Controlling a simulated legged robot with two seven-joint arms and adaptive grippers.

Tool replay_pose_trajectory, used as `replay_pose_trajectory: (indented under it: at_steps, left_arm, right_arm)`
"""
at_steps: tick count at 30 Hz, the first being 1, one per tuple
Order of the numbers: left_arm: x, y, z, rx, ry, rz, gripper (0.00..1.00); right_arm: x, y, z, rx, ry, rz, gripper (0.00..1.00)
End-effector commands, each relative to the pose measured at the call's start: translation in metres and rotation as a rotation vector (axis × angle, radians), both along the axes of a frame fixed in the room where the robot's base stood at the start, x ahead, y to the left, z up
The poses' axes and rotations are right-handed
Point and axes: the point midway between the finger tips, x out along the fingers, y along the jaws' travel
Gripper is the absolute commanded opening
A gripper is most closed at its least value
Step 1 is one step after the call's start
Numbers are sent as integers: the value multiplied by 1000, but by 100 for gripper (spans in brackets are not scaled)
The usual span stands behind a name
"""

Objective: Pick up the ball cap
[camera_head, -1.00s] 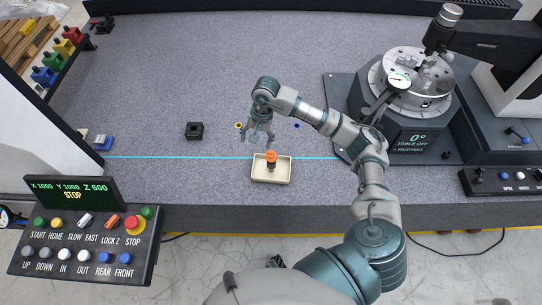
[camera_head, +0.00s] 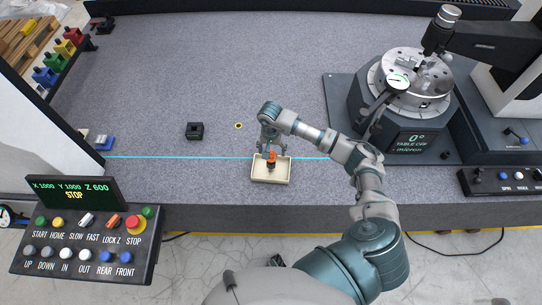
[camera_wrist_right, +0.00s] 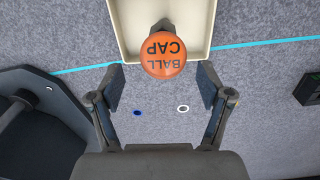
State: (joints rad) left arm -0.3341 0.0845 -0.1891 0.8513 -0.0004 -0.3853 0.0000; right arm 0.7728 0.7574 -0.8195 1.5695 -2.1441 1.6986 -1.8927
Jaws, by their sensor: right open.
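The ball cap (camera_head: 271,155) is an orange knob with dark lettering on a dark lower part. It stands in a cream tray (camera_head: 282,178) near the front of the granite bed. In the right wrist view the cap (camera_wrist_right: 163,56) shows its "BALL CAP" top, near the tray's rim (camera_wrist_right: 125,30). My left gripper is not in view.
A black block (camera_head: 195,131) and a small yellow-ringed spot (camera_head: 239,126) lie left of the arm. A rotary table (camera_head: 412,80) stands at the right. A control panel (camera_head: 85,240) is at the front left.

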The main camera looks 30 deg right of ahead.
Motion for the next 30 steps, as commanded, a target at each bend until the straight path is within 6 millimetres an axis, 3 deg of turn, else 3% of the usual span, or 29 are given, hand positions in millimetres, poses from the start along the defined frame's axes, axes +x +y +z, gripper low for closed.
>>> replay_pose_trajectory:
  at_steps: [3,6,15,17,21,30]
  left_arm:
    - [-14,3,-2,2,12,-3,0]
    - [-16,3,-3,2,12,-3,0]
    - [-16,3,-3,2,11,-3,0]
    - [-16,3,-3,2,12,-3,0]
    - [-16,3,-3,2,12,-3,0]
    - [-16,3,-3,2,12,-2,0]
  right_arm:
    - [-1,4,-20,2,6,-1,78]
    - [0,4,-34,2,4,-1,78]
    - [0,2,-41,1,1,0,78]
    - [0,2,-41,1,1,0,68]
    - [0,3,-41,1,1,0,33]
    - [0,3,-41,0,1,0,30]
